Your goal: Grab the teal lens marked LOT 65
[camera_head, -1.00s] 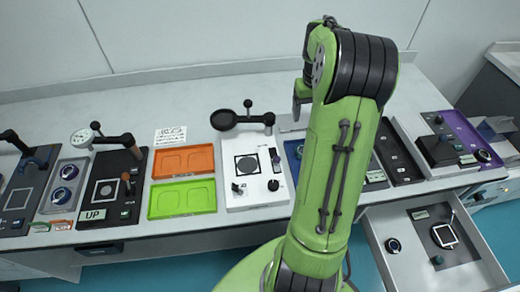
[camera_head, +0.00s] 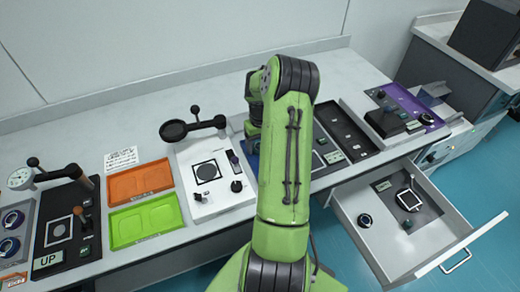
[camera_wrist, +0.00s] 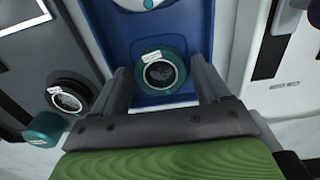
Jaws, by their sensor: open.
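In the wrist view a teal ring-shaped lens (camera_wrist: 160,72) with a dark centre lies in a blue tray (camera_wrist: 190,20). It carries a small white label whose text is too small to read. My gripper (camera_wrist: 162,66) is open, with one finger on each side of the lens; I cannot tell whether they touch it. In the head view my arm hides the lens and most of the blue tray (camera_head: 251,141). A darker round lens-like piece (camera_wrist: 68,98) and a teal cylinder (camera_wrist: 45,128), both with white labels, show left of my gripper in the wrist view.
A white panel (camera_head: 212,196) with knobs and a swing-out black ring stands left of my arm. Orange (camera_head: 140,181) and green (camera_head: 147,220) trays lie further left. A black tray (camera_head: 347,127) is to the right. An open drawer (camera_head: 400,262) juts out at front right.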

